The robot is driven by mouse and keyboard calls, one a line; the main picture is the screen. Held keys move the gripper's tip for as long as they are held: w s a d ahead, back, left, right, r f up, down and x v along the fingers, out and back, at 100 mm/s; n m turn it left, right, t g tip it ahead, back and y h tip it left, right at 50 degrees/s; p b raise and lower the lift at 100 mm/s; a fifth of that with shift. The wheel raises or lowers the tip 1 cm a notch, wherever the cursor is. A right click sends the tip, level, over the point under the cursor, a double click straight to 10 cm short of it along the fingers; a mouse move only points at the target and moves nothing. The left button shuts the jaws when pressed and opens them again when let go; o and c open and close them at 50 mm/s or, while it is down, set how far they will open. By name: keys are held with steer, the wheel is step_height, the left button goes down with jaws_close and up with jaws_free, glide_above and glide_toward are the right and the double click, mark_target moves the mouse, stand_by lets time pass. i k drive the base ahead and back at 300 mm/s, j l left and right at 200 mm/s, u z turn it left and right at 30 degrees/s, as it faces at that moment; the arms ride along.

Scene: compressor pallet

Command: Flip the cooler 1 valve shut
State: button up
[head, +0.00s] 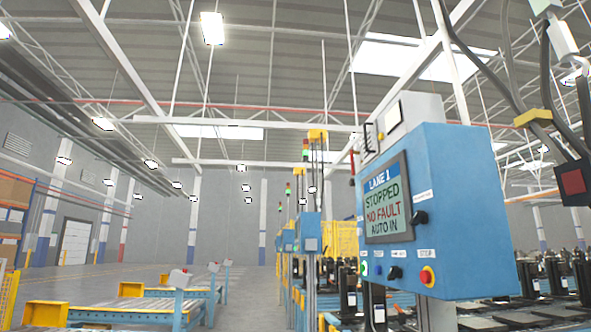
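I cannot make out a cooler or a cooler valve in the head view. My gripper is not in view. The nearest thing is a blue control cabinet (465,190) on the right. Its screen (386,203) reads "LANE 1, STOPPED, NO FAULT, AUTO IN". A black rotary knob (419,218) sits on the cabinet beside the screen.
Blue conveyor frames with yellow ends (45,315) stand at the lower left. Dark machine parts (560,275) are lined up behind the cabinet at right. Black cables (510,60) hang at the upper right. Grey floor (248,290) shows clear between the conveyors and the line.

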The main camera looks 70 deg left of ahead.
mark_target(353, 171)
steer(key=j+u, duration=0.4)
steer(key=i+j+u, duration=0.15)
steer(key=u, duration=0.3)
steer(key=i+j+u, duration=0.2)
steer(key=u, duration=0.2)
steer(key=j, duration=0.15)
